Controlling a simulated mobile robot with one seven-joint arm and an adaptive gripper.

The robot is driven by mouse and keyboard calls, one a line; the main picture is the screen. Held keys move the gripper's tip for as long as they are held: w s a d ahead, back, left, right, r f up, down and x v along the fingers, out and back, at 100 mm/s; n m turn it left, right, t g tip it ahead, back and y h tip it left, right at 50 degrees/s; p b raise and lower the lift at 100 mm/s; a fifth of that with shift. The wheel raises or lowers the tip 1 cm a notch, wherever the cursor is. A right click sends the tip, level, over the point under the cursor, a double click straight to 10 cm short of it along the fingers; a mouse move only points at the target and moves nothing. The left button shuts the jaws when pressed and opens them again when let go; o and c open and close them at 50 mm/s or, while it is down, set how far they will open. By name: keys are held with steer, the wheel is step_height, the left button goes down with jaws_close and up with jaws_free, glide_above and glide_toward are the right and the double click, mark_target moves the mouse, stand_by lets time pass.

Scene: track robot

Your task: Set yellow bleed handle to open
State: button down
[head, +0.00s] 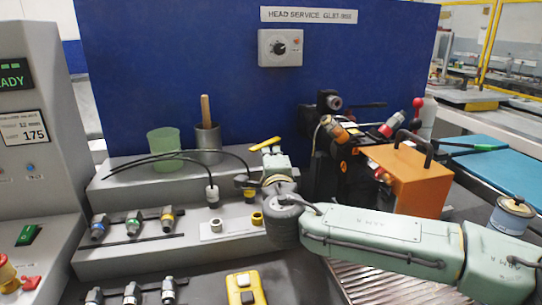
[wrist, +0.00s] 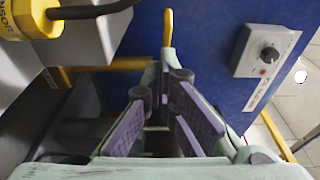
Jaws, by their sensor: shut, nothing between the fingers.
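The yellow bleed handle (head: 266,143) shows in the head view as a short, slightly tilted bar just above the tip of my gripper (head: 275,160). In the wrist view the handle (wrist: 167,28) stands upright in the picture, just past the fingertips of my gripper (wrist: 160,78). My gripper is shut and empty. I cannot tell whether the fingertips touch the handle. The handle's lower end and its mount are hidden behind the fingers in the wrist view and behind my gripper in the head view.
A blue panel (head: 200,75) with a grey knob box (head: 280,47) stands behind. A yellow coupling (wrist: 30,18) with a black cable is at upper left in the wrist view. A green cup (head: 165,143), metal cup (head: 207,145) and orange box (head: 408,180) stand nearby.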

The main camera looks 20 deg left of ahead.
mark_target(254, 149)
steer(key=shift+a, duration=0.5)
stand_by(0.4)
steer(key=shift+w+a+b, duration=0.2)
steer(key=shift+a+b, duration=0.2)
steer(key=shift+a, duration=1.5)
